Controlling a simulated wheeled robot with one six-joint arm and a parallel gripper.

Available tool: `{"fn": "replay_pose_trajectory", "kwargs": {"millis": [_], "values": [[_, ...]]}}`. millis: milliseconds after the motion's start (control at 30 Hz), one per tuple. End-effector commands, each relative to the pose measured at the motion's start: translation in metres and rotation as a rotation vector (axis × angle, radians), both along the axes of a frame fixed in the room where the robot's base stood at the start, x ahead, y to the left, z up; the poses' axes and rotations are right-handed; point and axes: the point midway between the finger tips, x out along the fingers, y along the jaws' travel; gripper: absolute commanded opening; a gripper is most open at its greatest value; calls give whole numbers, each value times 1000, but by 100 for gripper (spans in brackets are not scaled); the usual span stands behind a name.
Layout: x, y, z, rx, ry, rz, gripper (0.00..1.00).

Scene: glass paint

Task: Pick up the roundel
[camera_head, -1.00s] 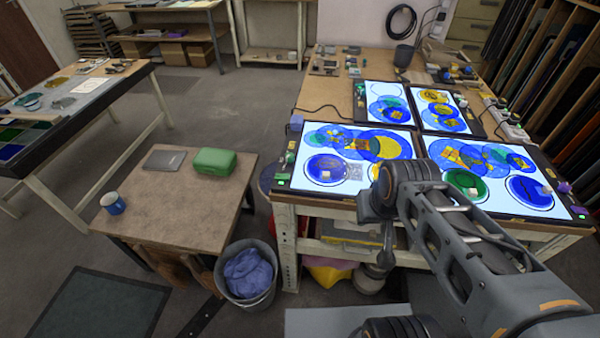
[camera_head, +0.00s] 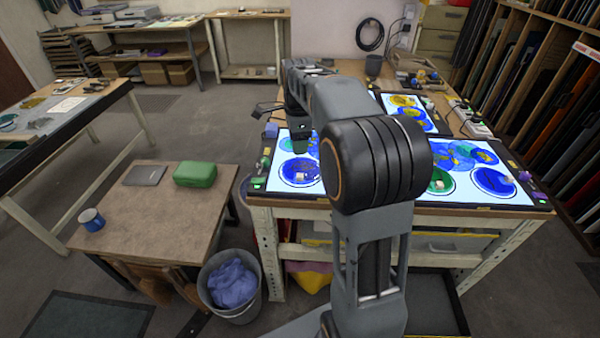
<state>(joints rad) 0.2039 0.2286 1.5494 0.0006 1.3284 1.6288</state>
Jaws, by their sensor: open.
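Several round glass pieces lie on lit panels on the workbench. A dark blue roundel (camera_head: 290,169) with a small pale block on it lies at the front of the left panel (camera_head: 272,180). A green roundel (camera_head: 438,184) and another blue roundel (camera_head: 492,181) lie on the front right panel (camera_head: 462,195). I cannot tell which one the task means. My gripper (camera_head: 299,149) hangs pointing down over the left panel, behind the dark blue roundel in the picture. It is open, small in view, with nothing visible in it. My arm hides much of the panels' middle.
The workbench (camera_head: 340,213) also carries yellow and blue glass on a rear panel (camera_head: 423,113). A low table to the left holds a green case (camera_head: 195,174), a grey book (camera_head: 146,175) and a blue mug (camera_head: 91,219). A bin (camera_head: 233,290) stands before the workbench. Glass racks line the right.

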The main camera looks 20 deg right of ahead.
Motion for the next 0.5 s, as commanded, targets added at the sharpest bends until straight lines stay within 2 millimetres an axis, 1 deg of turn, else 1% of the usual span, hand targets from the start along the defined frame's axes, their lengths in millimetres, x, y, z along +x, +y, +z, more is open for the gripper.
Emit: {"fn": "replay_pose_trajectory", "kwargs": {"millis": [33, 100, 200, 267, 500], "values": [[8, -6, -4, 4, 13, -71, 53], [15, -11, -6, 8, 23, -152, 53], [20, -16, -15, 10, 33, -223, 53], [21, -17, -24, 10, 37, -244, 53], [21, -17, -66, 11, 37, -255, 53]]}}
